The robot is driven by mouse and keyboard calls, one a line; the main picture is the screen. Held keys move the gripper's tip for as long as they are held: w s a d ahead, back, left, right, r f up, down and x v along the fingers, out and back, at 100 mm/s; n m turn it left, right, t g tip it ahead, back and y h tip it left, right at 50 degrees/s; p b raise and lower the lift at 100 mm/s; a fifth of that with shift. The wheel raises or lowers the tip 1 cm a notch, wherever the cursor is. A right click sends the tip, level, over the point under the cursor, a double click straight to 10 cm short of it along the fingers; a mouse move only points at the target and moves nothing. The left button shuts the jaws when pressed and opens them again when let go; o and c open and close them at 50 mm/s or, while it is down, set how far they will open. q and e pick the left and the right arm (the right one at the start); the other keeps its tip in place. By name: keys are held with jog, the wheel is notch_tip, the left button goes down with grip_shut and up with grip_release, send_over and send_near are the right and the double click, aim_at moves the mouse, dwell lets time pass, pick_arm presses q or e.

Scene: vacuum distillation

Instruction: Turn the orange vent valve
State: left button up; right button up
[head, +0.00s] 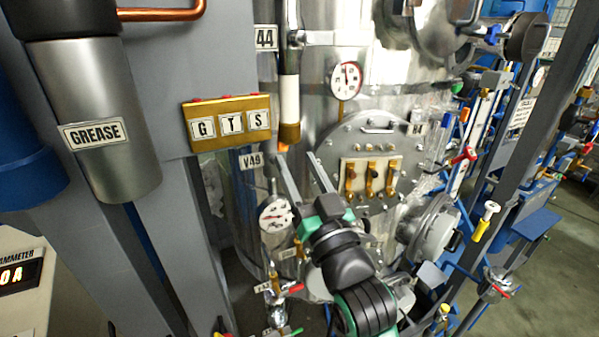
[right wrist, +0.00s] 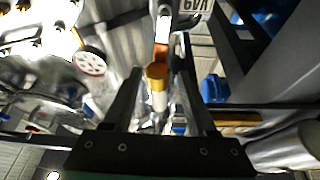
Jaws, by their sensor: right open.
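A small orange part (head: 283,147), which looks like the vent valve, shows just under the brass end of a white tube, by the VA9 label (head: 250,161). In the right wrist view an orange piece (right wrist: 161,52) appears beyond the brass end, near the upside-down label (right wrist: 194,5). My right gripper (head: 297,157) is open, its two fingers reaching up close below the orange part. In the right wrist view the brass end and white tube appear between the open fingers (right wrist: 161,68); I cannot tell whether they touch. My left gripper is out of view.
The white tube (head: 289,98) hangs in front of the steel vessel. A round flange with several brass handles (head: 371,178) and a dial gauge (head: 275,214) are close to my right arm. A grey post and GREASE cylinder (head: 92,134) stand left.

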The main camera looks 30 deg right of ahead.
jog(key=shift+s, duration=0.1)
dwell(0.4)
jog(key=s+r+t+p, duration=0.1)
jog(key=s+r+p, duration=0.2)
jog(key=r, duration=0.5)
jog(key=s+r+t+p, duration=0.2)
jog(key=s+r+p, duration=0.2)
jog(key=r, duration=0.4)
jog(key=s+a+r+n+t+y+p, duration=0.1)
jog(key=s+r+n+t+y, duration=0.1)
jog(key=s+r, duration=0.6)
jog(key=s+y, duration=0.1)
jog(key=s, duration=0.3)
jog(key=shift+s+a+r+n, duration=0.2)
jog(key=shift+r+n, duration=0.1)
jog(key=shift+n, duration=0.1)
